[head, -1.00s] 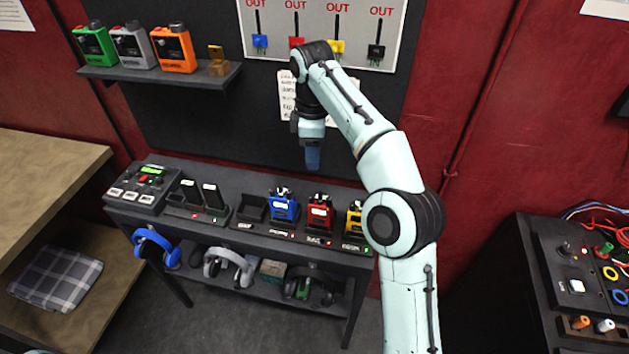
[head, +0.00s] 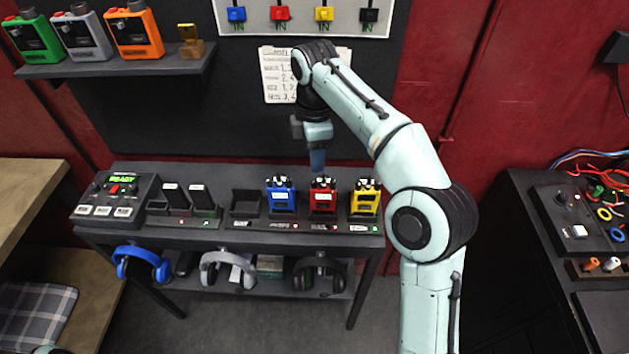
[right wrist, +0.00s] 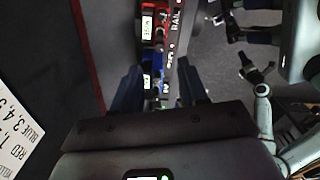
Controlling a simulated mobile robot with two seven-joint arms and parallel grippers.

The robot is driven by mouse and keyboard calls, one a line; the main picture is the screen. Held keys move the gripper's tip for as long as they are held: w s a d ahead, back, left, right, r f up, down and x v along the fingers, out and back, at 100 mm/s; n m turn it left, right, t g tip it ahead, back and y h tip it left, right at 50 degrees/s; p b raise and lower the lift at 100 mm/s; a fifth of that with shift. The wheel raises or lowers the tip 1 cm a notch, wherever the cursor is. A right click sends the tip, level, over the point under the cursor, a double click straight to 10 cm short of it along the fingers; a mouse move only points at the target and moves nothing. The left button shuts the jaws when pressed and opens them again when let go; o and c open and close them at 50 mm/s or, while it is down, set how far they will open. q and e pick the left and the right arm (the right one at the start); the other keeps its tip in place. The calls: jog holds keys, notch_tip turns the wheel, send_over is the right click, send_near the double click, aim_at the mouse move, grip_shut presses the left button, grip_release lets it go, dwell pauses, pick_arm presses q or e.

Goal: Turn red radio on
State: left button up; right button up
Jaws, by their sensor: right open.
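The red radio (head: 323,197) stands upright in a dark charging dock on the table, between the blue radio (head: 281,196) and the yellow radio (head: 365,198). My right gripper (head: 317,160) points down above and behind the red radio, apart from it. In the right wrist view its two dark fingers (right wrist: 157,90) are spread with nothing held. There the red radio (right wrist: 147,22) shows near the top, beyond the fingertips, and the blue radio (right wrist: 147,78) shows partly between the fingers. My left gripper is not in view.
A control box reading READY (head: 115,197) and a dock with dark handsets (head: 188,203) stand left of the radios. A shelf (head: 110,66) and a notice sheet (head: 277,75) are on the back wall.

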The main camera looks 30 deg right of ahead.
aim_at(314, 181)
notch_tip(314, 181, down, 8)
jog(key=shift+r+b, duration=0.1)
jog(key=shift+b, duration=0.95)
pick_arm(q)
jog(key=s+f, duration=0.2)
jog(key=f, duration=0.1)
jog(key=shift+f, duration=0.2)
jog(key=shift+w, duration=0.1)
pick_arm(e)
grip_shut()
